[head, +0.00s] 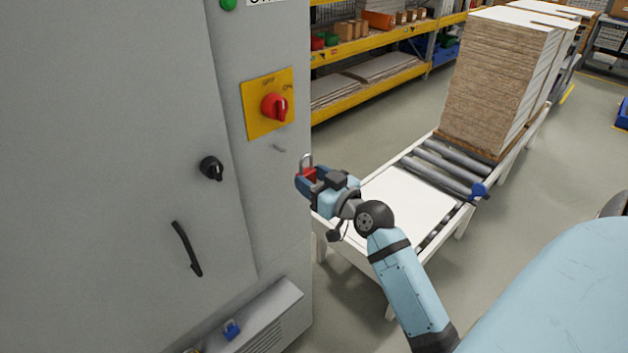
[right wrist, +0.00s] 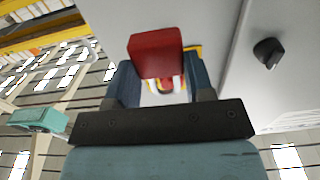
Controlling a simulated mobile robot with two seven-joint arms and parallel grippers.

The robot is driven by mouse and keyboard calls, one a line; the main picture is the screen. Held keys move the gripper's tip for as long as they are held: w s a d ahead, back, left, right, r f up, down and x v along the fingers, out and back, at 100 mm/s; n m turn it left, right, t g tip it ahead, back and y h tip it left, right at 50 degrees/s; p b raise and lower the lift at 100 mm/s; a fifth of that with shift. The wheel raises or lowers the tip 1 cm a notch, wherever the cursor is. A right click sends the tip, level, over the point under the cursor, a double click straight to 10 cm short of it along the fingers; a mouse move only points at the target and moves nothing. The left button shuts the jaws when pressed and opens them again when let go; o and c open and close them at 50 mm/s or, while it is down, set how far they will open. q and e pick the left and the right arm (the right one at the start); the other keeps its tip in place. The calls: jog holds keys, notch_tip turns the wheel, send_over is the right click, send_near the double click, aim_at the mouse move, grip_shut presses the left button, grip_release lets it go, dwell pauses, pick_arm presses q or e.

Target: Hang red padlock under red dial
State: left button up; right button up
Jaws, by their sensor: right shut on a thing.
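The red dial (head: 274,107) sits on a yellow plate (head: 256,122) on the grey cabinet in the head view. My right gripper (head: 304,180) is shut on the red padlock (head: 309,172), with the silver shackle (head: 306,160) pointing up. My left gripper is not in view.
The grey cabinet (head: 110,150) fills the left, with a black knob (head: 211,168) and a black handle (head: 187,248). A roller conveyor (head: 445,165) with a stack of boards (head: 497,85) stands behind and right of my right arm. Yellow shelving (head: 375,50) is at the back.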

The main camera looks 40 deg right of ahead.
aim_at(275, 159)
jog(key=shift+w+a+f+b, duration=0.1)
jog(key=shift+w+a+b, duration=0.05)
jog(key=shift+w, duration=1.1)
jog(key=shift+w+a+f+b, duration=0.1)
jog(key=shift+w+b, duration=0.05)
jog(key=shift+w, duration=1.15)
jog(key=shift+w+a+f+b, duration=0.1)
jog(key=shift+w+a+b, duration=0.05)
jog(key=shift+w, duration=1.1)
jog(key=shift+w+f, duration=0.35)
jog(key=shift+w, duration=0.4)
jog(key=o, duration=1.1)
